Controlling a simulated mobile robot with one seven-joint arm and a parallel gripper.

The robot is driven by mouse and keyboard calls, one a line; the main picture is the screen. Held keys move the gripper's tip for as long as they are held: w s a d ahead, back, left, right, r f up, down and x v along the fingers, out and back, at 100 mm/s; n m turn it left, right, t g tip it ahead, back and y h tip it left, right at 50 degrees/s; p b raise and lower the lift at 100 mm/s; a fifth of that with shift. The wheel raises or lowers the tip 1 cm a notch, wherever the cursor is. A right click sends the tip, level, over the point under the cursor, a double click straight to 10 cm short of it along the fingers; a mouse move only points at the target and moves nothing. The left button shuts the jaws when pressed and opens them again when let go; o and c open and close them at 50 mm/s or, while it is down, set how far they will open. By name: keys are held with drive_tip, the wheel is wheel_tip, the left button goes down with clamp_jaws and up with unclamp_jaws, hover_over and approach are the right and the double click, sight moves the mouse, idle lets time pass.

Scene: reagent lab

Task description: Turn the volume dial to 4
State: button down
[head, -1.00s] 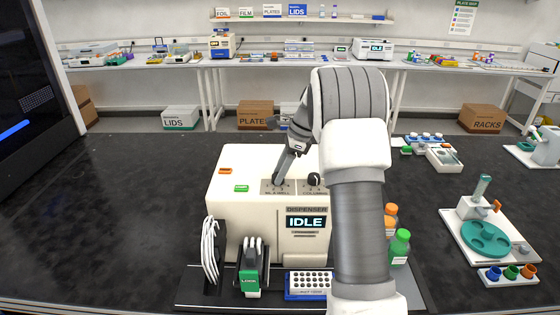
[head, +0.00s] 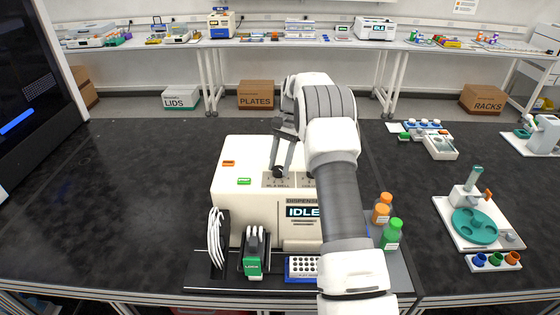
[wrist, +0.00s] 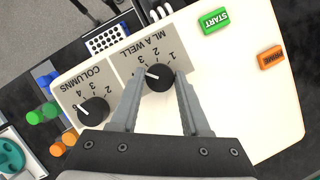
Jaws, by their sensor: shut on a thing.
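The volume dial (wrist: 158,78) is a black round knob on the panel marked ML A WELL on top of the white dispenser (wrist: 235,110). Its white pointer line faces left in the wrist view, toward the numeral 4. My gripper (wrist: 160,73) has one grey finger on each side of the knob and is shut on it. In the head view my gripper (head: 278,170) reaches down to the panel on the dispenser (head: 235,165), and its fingers partly cover the dial. The dispenser's screen (head: 302,211) reads IDLE.
A second black dial, marked COLUMNS (wrist: 93,112), sits beside the volume dial. A green START button (wrist: 214,20) and an orange PRIME button (wrist: 270,57) are on the same top. Orange and green bottles (head: 391,235) stand right of the dispenser.

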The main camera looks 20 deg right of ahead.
drive_tip(key=shift+a+n+g+h, duration=0.1)
drive_tip(key=shift+n+g+h, duration=0.35)
drive_tip(key=shift+n, duration=1.15)
drive_tip(key=shift+f, duration=0.1)
drive_tip(key=shift+c, duration=1.9)
unclamp_jaws()
drive_tip(key=shift+w, duration=0.1)
drive_tip(key=shift+v, duration=3.4)
drive_tip(key=shift+w+r, duration=0.1)
drive_tip(key=shift+r, duration=0.2)
drive_tip(key=shift+r, duration=0.1)
